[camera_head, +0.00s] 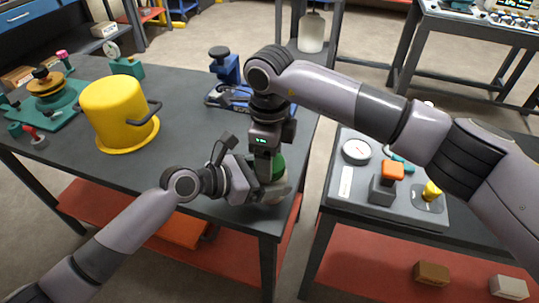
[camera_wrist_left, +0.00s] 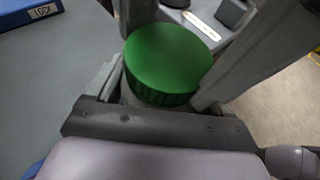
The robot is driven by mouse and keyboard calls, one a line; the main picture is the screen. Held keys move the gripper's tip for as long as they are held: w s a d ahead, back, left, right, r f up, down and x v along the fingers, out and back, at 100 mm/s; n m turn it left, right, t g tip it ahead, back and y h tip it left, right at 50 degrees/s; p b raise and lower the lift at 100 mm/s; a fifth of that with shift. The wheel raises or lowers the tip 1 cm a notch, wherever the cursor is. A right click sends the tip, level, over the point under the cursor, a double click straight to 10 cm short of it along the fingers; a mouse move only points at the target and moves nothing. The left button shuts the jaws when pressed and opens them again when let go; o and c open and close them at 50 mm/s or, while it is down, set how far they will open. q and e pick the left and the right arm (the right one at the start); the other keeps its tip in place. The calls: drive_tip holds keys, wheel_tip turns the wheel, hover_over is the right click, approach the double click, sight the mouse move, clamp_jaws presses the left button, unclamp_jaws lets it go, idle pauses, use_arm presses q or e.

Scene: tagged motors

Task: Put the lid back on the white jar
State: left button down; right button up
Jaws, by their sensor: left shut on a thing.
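The green lid (camera_head: 280,167) is at the near right corner of the dark table, partly behind my right gripper. In the left wrist view the round green lid (camera_wrist_left: 168,58) shows from above, level or nearly so. A pale part of the white jar (camera_head: 274,200) shows below it; most of the jar is hidden by my left gripper. I cannot tell whether the lid touches the rim. My left gripper (camera_head: 268,191) comes from the left and is shut on the jar. My right gripper (camera_head: 264,168) points down at the lid; its fingertips are largely hidden, so its grip is unclear.
A yellow pot (camera_head: 113,108) stands on the dark table (camera_head: 185,150), with a blue device (camera_head: 225,75) at the back. A second table to the right, across a gap, holds a grey panel (camera_head: 345,210) with a gauge and an orange-topped block (camera_head: 390,175).

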drive_tip(key=o, duration=1.2)
drive_tip(key=shift+a+r, duration=0.1)
drive_tip(key=shift+r, duration=2.2)
